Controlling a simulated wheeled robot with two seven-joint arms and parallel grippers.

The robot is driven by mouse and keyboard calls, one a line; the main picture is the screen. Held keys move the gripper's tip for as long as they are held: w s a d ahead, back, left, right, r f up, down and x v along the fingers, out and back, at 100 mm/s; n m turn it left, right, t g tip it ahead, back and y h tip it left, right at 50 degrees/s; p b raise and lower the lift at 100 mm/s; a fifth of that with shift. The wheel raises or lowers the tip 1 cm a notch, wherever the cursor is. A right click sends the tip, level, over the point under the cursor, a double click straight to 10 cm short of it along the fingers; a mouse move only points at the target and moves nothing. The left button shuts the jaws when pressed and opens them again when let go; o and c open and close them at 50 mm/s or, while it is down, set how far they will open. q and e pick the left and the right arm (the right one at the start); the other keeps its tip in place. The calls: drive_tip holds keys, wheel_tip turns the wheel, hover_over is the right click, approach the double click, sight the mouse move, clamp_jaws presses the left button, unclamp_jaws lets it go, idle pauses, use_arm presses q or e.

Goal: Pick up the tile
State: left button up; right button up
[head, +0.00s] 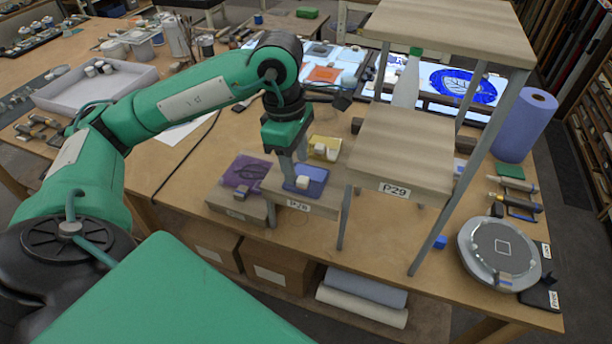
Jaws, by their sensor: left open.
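Several coloured tiles are in view, and the frame does not tell which one is meant. A blue tile (314,175) lies on the small wooden stand labelled P28 (270,187), with a white block (302,183) on it. A purple tile (240,172) lies on a lower stand to the left. A yellow tile (333,143) with a pale block lies just behind. My left gripper (289,176) is open and points down at the blue tile's left rear edge, close to the white block. Whether its fingers touch the tile cannot be told. My right gripper is out of view.
A tall wooden shelf labelled P29 (410,150) stands right of the gripper, its legs close by. A round grey device (497,250) and a blue roll (524,125) are at the right. A white tray (95,88) is at the left.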

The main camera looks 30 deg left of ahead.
sight(303, 179)
use_arm(q)
drive_tip(key=f, duration=0.1)
drive_tip(key=f+p, duration=0.1)
drive_tip(key=f, duration=0.1)
drive_tip(key=shift+w+d, duration=0.25)
drive_tip(key=shift+d, duration=0.15)
drive_tip(key=shift+f+p, duration=0.3)
drive_tip(key=shift+f, duration=0.25)
clamp_jaws()
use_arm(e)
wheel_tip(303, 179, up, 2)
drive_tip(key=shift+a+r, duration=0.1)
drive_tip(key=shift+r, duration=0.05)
